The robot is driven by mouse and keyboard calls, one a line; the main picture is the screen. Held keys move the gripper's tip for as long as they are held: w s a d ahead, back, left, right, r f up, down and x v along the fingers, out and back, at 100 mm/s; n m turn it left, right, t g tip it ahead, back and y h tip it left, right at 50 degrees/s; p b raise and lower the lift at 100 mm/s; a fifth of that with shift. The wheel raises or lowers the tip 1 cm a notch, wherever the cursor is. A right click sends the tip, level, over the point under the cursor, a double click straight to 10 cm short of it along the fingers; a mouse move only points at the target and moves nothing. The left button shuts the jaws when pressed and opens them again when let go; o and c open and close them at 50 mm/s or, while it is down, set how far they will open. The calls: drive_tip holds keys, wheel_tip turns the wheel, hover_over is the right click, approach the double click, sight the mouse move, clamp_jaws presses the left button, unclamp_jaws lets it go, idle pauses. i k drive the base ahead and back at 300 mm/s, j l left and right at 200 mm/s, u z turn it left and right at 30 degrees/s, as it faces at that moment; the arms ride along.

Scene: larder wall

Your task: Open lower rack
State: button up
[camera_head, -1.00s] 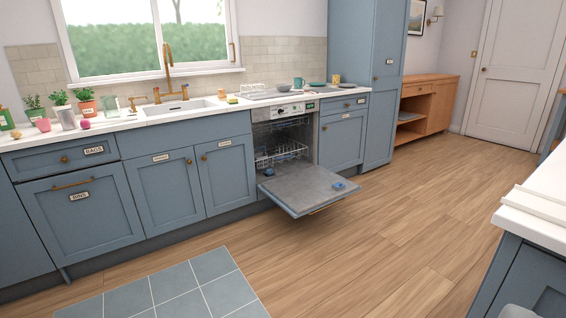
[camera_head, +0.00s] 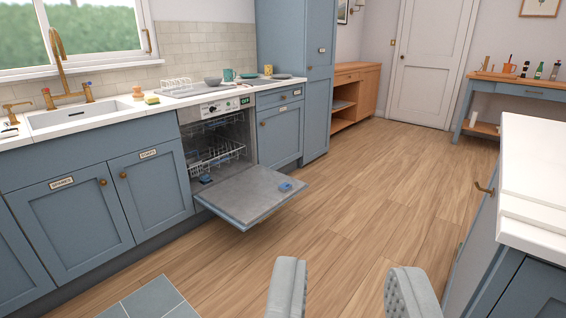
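The dishwasher (camera_head: 217,106) stands under the counter with its door (camera_head: 250,192) folded down flat, above the floor. Its lower rack (camera_head: 216,155) is a wire basket inside the cavity, behind the open door. An upper rack (camera_head: 208,128) shows above it. A blue part (camera_head: 286,187) sits on the inner face of the door. My gripper (camera_head: 347,278) is at the bottom of the view, its two grey fingers wide apart with only floor between them. It is well short of the dishwasher and to its right.
Wooden floor (camera_head: 370,200) lies clear between the dishwasher and the white-topped island (camera_head: 535,180) on the right. A grey tiled mat (camera_head: 150,300) is at the lower left. Cupboards flank the dishwasher. A side table (camera_head: 530,88) stands at the back right.

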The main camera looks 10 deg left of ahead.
sight(228, 154)
drive_tip(key=i+j+u, duration=0.35)
drive_tip(key=i, duration=0.2)
drive_tip(key=i+j+u, duration=0.2)
drive_tip(key=i+u, duration=0.15)
drive_tip(key=i, duration=0.2)
drive_tip(key=i+u, duration=0.3)
drive_tip(key=i, duration=0.3)
drive_tip(key=i+z, duration=0.2)
drive_tip(key=i, duration=0.25)
drive_tip(key=i+j+z, duration=0.2)
drive_tip(key=i, duration=0.3)
drive_tip(key=i+j+z, duration=0.2)
drive_tip(key=i, duration=0.25)
drive_tip(key=i+j+z, duration=0.2)
drive_tip(key=i+j, duration=0.15)
drive_tip(key=i+j+z, duration=0.55)
drive_tip(key=i+l, duration=0.05)
